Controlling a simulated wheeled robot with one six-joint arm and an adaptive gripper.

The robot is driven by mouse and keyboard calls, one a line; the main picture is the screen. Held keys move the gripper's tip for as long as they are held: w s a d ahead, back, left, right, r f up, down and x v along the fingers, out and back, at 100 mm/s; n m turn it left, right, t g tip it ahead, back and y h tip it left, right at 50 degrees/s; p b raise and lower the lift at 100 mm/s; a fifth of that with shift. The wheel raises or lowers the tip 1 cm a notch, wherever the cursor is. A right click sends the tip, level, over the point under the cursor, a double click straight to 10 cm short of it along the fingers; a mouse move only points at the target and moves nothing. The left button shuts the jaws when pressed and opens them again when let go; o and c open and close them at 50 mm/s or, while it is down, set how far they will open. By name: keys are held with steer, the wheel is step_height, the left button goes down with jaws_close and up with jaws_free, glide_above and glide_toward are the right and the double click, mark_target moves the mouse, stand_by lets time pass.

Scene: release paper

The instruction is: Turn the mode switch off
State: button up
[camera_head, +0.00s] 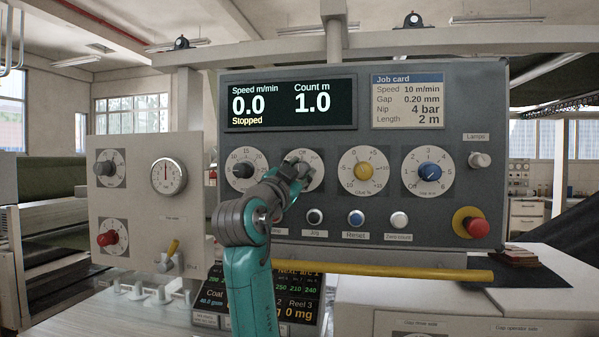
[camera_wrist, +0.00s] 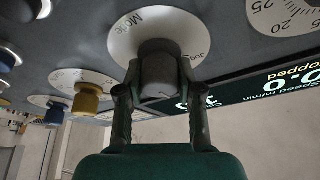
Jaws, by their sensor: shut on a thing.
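The mode switch is a dark grey knob (camera_wrist: 160,72) on a round white dial marked "Mode" and "Jog". In the head view its dial (camera_head: 314,178) sits on the grey panel, with "Off" printed at the top. My gripper (camera_wrist: 160,88) has one finger on each side of the knob and is shut on it. In the head view my gripper (camera_head: 293,170) covers most of the knob and part of the dial. The knob's pointer direction cannot be told clearly.
A black dial (camera_head: 243,170) is close on the left and a yellow knob (camera_head: 363,171) on the right. A blue knob (camera_head: 430,170) and red stop button (camera_head: 477,228) are farther right. The display (camera_head: 290,103) reads "Stopped". A yellow bar (camera_head: 400,272) runs below.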

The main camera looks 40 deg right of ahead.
steer(key=o, duration=1.2)
steer(key=v, duration=1.2)
steer(key=shift+f, duration=0.1)
